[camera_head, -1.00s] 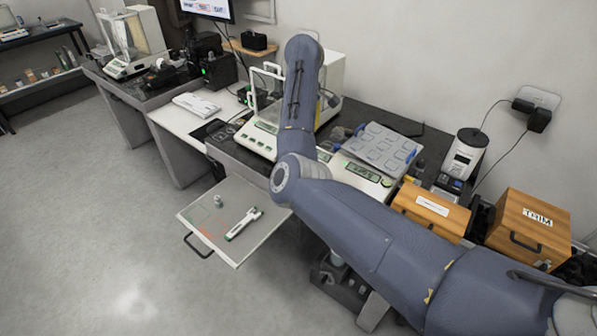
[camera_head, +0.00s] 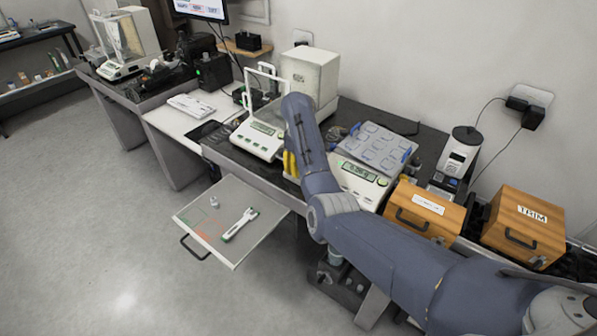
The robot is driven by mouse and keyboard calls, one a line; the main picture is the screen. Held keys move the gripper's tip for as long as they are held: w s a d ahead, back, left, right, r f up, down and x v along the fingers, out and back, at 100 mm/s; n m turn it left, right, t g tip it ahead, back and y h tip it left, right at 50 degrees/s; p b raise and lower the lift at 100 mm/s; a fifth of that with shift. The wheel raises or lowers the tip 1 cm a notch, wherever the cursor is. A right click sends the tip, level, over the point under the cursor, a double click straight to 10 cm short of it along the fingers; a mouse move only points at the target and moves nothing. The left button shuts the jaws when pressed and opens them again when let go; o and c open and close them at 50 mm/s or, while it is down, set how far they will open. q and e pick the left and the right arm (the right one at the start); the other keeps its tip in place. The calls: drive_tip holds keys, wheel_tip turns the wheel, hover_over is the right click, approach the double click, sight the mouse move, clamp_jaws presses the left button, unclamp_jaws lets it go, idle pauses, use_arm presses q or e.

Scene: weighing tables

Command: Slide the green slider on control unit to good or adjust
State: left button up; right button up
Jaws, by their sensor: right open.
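My right arm reaches in from the lower right and bends over the front balance. My right gripper (camera_head: 290,166) shows only as yellow finger parts beside the forearm, mostly hidden, in front of the glass-shielded balance. It is open, and I see nothing held in it. I cannot make out a green slider for certain. A small dark box with a green spot (camera_head: 240,96) stands left of the glass-shielded balance and may be the control unit. A larger black device (camera_head: 214,71) with a green light stands behind it. My left gripper is out of view.
The glass-shielded balance (camera_head: 256,139) and a second balance (camera_head: 361,178) flank my forearm. A blue-grey case (camera_head: 377,146) lies behind the second balance. Wooden boxes (camera_head: 424,209) stand to the right. A pulled-out tray (camera_head: 250,247) juts over open floor.

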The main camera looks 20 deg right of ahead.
drive_tip(key=shift+f, duration=1.1)
drive_tip(key=shift+o, duration=0.3)
clamp_jaws()
